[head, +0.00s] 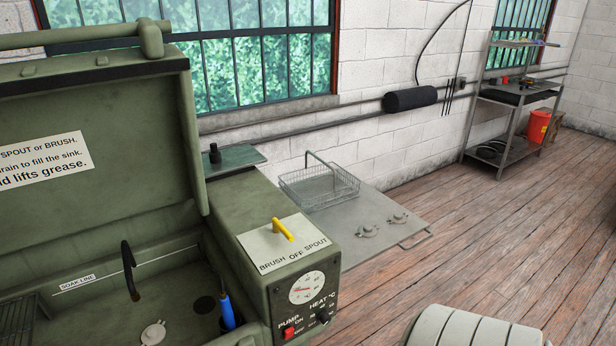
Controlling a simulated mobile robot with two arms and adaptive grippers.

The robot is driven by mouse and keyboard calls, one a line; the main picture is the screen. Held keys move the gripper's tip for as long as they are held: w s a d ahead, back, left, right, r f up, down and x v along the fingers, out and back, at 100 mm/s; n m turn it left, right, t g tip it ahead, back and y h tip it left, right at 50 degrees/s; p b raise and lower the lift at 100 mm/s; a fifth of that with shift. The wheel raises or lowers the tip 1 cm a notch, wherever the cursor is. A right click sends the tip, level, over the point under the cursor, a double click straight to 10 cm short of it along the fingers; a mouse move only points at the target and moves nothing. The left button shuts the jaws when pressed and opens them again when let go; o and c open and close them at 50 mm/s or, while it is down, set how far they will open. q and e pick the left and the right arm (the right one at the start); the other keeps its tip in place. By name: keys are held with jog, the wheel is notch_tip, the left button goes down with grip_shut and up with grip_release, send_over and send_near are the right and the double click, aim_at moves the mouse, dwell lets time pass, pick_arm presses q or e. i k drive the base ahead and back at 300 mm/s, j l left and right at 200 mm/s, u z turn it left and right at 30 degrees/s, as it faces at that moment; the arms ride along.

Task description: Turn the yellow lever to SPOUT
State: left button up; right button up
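The yellow lever (283,229) sits on a white label plate (262,245) on top of the green parts washer's control housing (236,215). The plate reads BRUSH, OFF and SPOUT from left to right along its near edge. The lever's near end points roughly at OFF, between the other two words. Nothing touches the lever. A black curved spout (129,270) stands over the sink. Neither of my grippers shows in the head view.
The washer's open lid (110,150) rises at the left. A dial (306,288), red pump switch (289,332) and heat knob (322,317) are on the housing's front. A blue-handled brush (227,311) stands in the sink. A wire basket (320,188) sits on the side shelf (350,250).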

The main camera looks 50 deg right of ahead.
aim_at(277, 226)
jog(key=z, duration=1.45)
jog(key=j+z, duration=0.35)
